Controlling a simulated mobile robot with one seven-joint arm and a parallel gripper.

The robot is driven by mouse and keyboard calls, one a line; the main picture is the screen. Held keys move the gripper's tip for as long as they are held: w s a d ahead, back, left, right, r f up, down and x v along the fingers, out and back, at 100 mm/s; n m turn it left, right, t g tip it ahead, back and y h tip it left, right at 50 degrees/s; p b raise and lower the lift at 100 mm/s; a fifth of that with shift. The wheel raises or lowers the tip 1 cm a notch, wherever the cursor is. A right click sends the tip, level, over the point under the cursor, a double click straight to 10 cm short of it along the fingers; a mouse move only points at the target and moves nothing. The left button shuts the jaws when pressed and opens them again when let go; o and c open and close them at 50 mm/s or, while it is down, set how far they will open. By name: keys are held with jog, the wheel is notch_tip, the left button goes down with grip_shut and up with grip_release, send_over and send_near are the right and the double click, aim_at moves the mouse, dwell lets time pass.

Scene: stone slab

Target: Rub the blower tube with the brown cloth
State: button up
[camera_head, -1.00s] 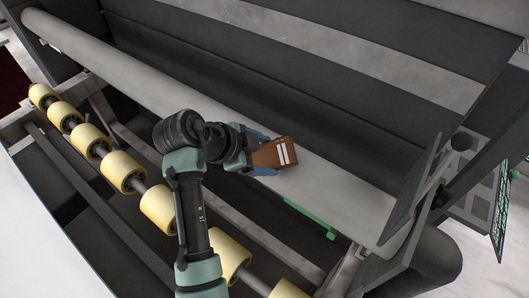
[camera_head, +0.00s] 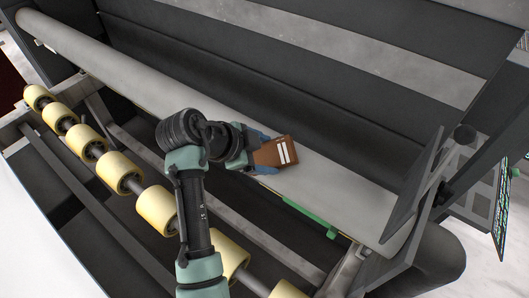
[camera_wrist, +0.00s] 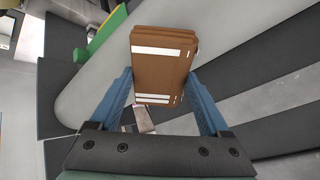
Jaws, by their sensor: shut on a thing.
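The brown cloth (camera_head: 274,153), a folded block with white stripes, is held between the blue fingers of my gripper (camera_head: 262,152). In the wrist view the cloth (camera_wrist: 160,65) sits between the two fingertips (camera_wrist: 160,88), its far end over the tube. The blower tube (camera_head: 120,83) is a long grey cylinder running from upper left to lower right. It also shows in the wrist view (camera_wrist: 90,92). The cloth is at the tube's surface in the head view; whether it touches cannot be told. The gripper hides part of the tube.
Yellow rollers (camera_head: 122,172) on a bar run along the near side of the tube. A green strip (camera_head: 313,218) lies along the tube's lower edge. A dark upright plate (camera_head: 413,190) stands near its right end. Dark panels rise behind it.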

aim_at(282, 163)
jog(key=shift+s+d+r+p, duration=0.1)
jog(key=shift+s+d+p, duration=0.4)
jog(key=shift+d, duration=0.2)
jog(key=shift+s+d+r+p, duration=0.1)
jog(key=shift+s+d+p, duration=0.25)
jog(key=shift+s+d, duration=0.25)
jog(key=shift+s+d+f, duration=0.1)
jog(key=shift+s+d, duration=0.05)
jog(key=shift+d, duration=0.15)
jog(key=shift+f, duration=0.15)
jog(key=shift+w+a+f+b, duration=0.2)
jog(key=shift+w+a+b, duration=0.65)
jog(key=shift+a+b, duration=0.15)
jog(key=shift+w+a, duration=0.35)
jog(key=shift+a, duration=0.2)
